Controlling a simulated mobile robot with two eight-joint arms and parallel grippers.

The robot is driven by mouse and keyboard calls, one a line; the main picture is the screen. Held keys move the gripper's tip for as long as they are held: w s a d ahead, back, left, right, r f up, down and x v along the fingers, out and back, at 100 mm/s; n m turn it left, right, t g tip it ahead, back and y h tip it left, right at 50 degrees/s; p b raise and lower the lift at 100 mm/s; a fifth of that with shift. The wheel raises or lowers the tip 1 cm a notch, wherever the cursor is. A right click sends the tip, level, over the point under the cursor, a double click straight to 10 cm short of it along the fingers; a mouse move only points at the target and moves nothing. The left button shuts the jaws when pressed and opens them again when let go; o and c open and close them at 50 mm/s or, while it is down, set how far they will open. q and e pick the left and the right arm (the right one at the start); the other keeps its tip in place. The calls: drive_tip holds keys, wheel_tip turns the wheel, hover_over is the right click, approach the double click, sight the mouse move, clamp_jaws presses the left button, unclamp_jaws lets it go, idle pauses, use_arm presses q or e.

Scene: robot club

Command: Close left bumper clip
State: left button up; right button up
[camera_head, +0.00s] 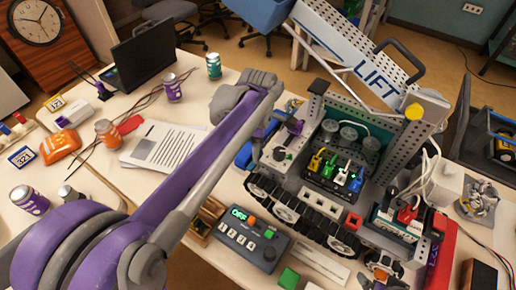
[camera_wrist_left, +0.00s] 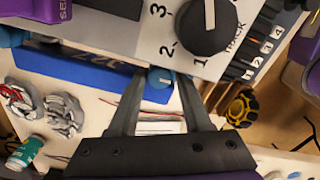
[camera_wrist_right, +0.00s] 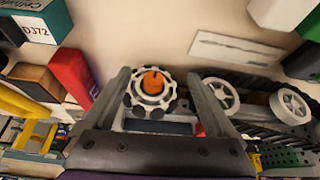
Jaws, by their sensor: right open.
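The robot model (camera_head: 305,180) stands on the table, with a blue bumper (camera_head: 244,155) on its left side, partly behind my left arm. In the left wrist view the blue bumper (camera_wrist_left: 95,72) lies below a grey panel with a black dial (camera_wrist_left: 205,25). A small round blue piece (camera_wrist_left: 160,77), perhaps the clip, shows between my left gripper's (camera_wrist_left: 163,76) fingertips. Those fingers are apart; I cannot tell whether they touch it. My right gripper (camera_wrist_right: 157,75) is open, its fingers on either side of a toothed wheel with an orange hub (camera_wrist_right: 153,85).
A grey control box (camera_head: 250,240) stands in front of the model. A tall "LIFT" panel (camera_head: 375,75) rises behind it. A red block (camera_head: 440,262) and a white box with cables (camera_head: 443,185) are at the right. Papers (camera_head: 160,147) and cans lie at the left.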

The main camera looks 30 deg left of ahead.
use_arm(q)
clamp_jaws()
use_arm(e)
drive_tip(key=shift+r, duration=0.15)
use_arm(q)
drive_tip(key=m+p, duration=0.1)
drive_tip(key=m, duration=0.4)
drive_tip(key=shift+m+p, duration=0.35)
drive_tip(key=shift+m, duration=0.05)
drive_tip(key=m+p, duration=0.1)
drive_tip(key=m, duration=0.4)
drive_tip(key=shift+m, duration=0.4)
use_arm(e)
drive_tip(key=r, duration=0.2)
drive_tip(key=shift+w+r, duration=0.2)
drive_tip(key=shift+r, duration=0.1)
use_arm(q)
drive_tip(key=shift+o, duration=2)
unclamp_jaws()
